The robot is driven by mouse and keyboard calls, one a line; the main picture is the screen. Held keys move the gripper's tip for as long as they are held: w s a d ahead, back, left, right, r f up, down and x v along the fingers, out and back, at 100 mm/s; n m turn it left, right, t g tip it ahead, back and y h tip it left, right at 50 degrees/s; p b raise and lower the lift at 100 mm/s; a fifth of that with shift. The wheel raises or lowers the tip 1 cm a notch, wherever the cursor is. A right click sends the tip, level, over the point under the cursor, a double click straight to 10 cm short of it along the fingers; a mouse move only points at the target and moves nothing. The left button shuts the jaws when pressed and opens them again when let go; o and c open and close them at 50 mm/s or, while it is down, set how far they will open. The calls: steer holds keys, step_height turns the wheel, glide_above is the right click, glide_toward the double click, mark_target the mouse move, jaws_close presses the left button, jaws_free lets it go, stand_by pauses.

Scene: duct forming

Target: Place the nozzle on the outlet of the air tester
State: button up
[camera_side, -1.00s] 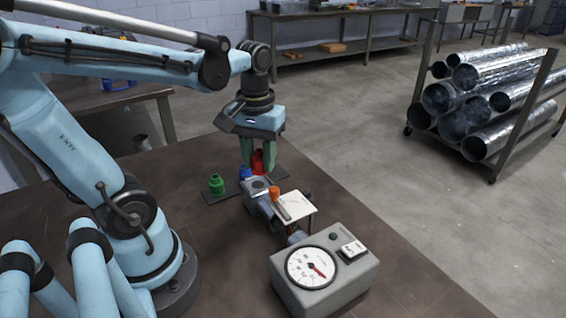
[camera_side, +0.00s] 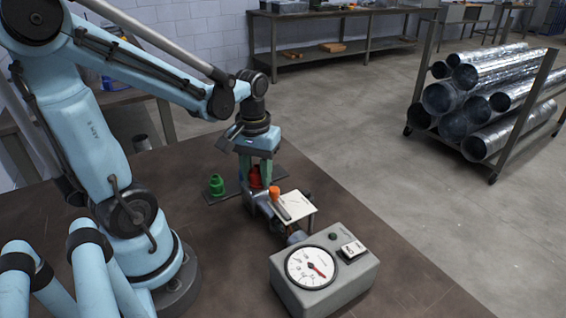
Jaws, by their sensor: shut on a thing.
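The air tester (camera_side: 345,279) is a grey box with a round dial at the front of the dark table, and its grey pipe (camera_side: 262,203) runs back from it to the outlet end. My gripper (camera_side: 256,176), with green fingers pointing down, is shut on a red nozzle (camera_side: 254,180). The red nozzle is at the pipe's far end, over the outlet; whether it touches or is seated I cannot tell. The opening of the outlet is hidden behind the nozzle and fingers.
A green nozzle (camera_side: 216,184) stands on a dark plate (camera_side: 222,195) left of my gripper. An orange knob (camera_side: 275,191) and a pale card (camera_side: 295,205) sit close right of the pipe. A rack of metal ducts (camera_side: 480,100) stands on the floor, away from the table.

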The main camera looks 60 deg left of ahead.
mark_target(257, 167)
steer(key=o, duration=1)
steer(key=shift+f, duration=0.15)
step_height(257, 167, up, 12)
steer(key=w+d+f+m+t, duration=0.3)
steer(key=d+f+m+t, duration=0.2)
steer(key=d+m+t, duration=0.2)
steer(key=shift+d+f+m, duration=0.15)
steer(key=shift+d+m, duration=0.25)
steer(key=shift+d, duration=0.8)
steer(key=shift+w, duration=0.1)
